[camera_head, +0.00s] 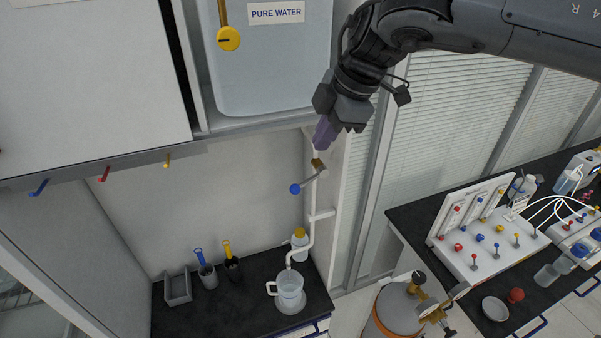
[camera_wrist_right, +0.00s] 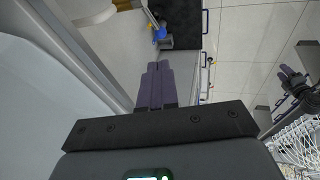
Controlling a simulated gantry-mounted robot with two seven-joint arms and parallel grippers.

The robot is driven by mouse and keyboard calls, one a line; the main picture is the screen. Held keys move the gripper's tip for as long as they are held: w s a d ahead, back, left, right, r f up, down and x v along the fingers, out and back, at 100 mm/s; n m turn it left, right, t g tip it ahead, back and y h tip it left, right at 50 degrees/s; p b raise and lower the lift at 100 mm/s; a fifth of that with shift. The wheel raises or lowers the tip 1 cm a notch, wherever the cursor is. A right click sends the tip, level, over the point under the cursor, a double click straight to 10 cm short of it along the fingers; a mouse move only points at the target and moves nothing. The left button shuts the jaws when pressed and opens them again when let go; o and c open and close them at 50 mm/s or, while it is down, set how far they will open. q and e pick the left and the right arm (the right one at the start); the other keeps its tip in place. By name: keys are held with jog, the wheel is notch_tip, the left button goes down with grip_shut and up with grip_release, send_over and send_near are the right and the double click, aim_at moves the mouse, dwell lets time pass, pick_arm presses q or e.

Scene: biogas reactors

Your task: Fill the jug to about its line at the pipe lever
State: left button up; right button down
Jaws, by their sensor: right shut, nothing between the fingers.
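The clear jug (camera_head: 289,286), its handle to the left, stands upright on a round pale base (camera_head: 291,306) on the dark counter, below the white pipe's (camera_head: 312,235) spout. Its line and water level are too small to tell. The pipe lever (camera_head: 308,182) has a blue ball end (camera_head: 295,189) and points left and slightly down from a brass valve (camera_head: 318,164). My right gripper (camera_head: 322,135) is shut and empty, above and near the valve, apart from the blue ball. Its closed purple fingers also show in the right wrist view (camera_wrist_right: 157,70). My left gripper is out of view.
The pure water tank (camera_head: 270,60) is above left of my right gripper. A grey tray (camera_head: 178,288) and two dark cups with blue and yellow tools stand left. A bench with a white valve panel (camera_head: 490,255) is right.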

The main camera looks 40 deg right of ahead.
aim_at(297, 186)
jog(key=p+x, duration=0.4)
jog(key=x, duration=0.8)
jog(key=shift+w+f+p, duration=0.15)
jog(key=shift+f+p, duration=0.2)
jog(key=shift+p, duration=0.05)
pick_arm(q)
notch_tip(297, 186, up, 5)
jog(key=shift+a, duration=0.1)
